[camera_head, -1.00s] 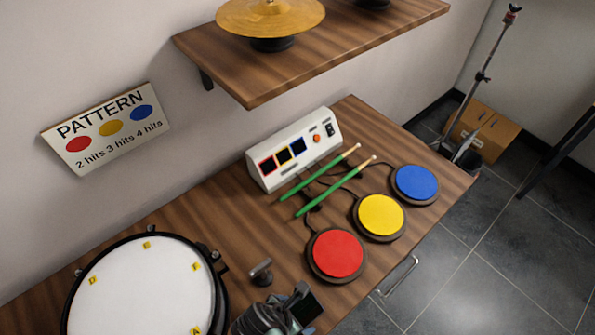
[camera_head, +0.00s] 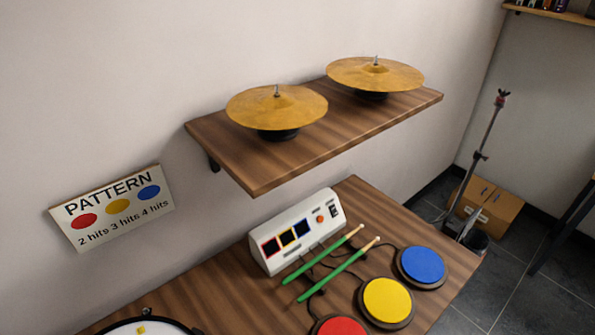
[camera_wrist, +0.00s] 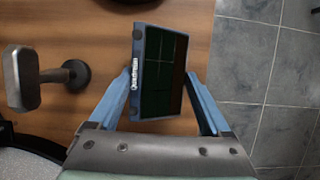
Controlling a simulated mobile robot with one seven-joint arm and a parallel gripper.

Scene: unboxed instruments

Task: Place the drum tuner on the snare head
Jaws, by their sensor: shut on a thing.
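The drum tuner (camera_wrist: 160,72), a flat device with a blue-grey edge, white lettering and a dark screen, is between the fingers of my gripper (camera_wrist: 158,78) in the wrist view. My gripper is shut on it, with a blue finger at each side. The gripper and tuner are outside the head view. The snare drum's white head (camera_head: 135,328) barely shows at the bottom left of the head view. A pale part of it (camera_wrist: 22,165) shows at the lower left of the wrist view, left of my gripper and apart from the tuner.
A grey metal T-shaped piece (camera_wrist: 25,78) lies on the table left of the tuner. The red pad (camera_head: 340,328), yellow pad (camera_head: 387,300), blue pad (camera_head: 423,266), green sticks (camera_head: 335,270) and white console (camera_head: 285,250) occupy the table's right. A shelf (camera_head: 340,132) with cymbals overhangs behind.

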